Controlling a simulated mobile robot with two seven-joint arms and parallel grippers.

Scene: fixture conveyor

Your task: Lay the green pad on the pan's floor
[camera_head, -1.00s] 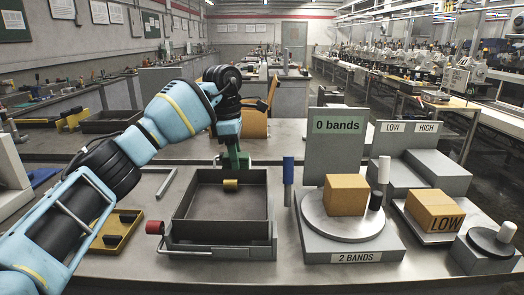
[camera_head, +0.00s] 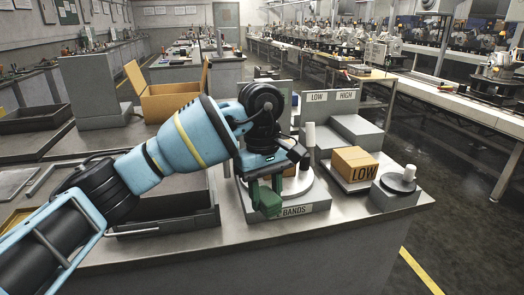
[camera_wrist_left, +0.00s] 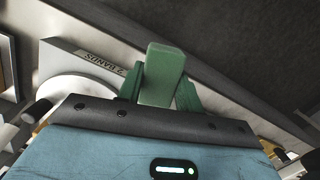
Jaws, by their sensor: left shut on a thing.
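My left gripper (camera_head: 266,190) is shut on the green pad (camera_wrist_left: 161,75). In the left wrist view the pad, a small green block, sits between the two darker green fingers and sticks out past them. In the head view the gripper hangs in front of the turntable stand, to the right of the pan, and the pad is hard to tell from the green fingers. The pan (camera_head: 180,207) is a dark grey tray, partly hidden behind my left arm. My right gripper is not in view.
The turntable stand (camera_head: 318,206), its label partly covered, is behind the gripper. A cardboard box marked LOW (camera_head: 354,161) and a grey block with a dark disc (camera_head: 399,184) stand right. An open brown box (camera_head: 172,100) is behind. The bench ends at the front and right.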

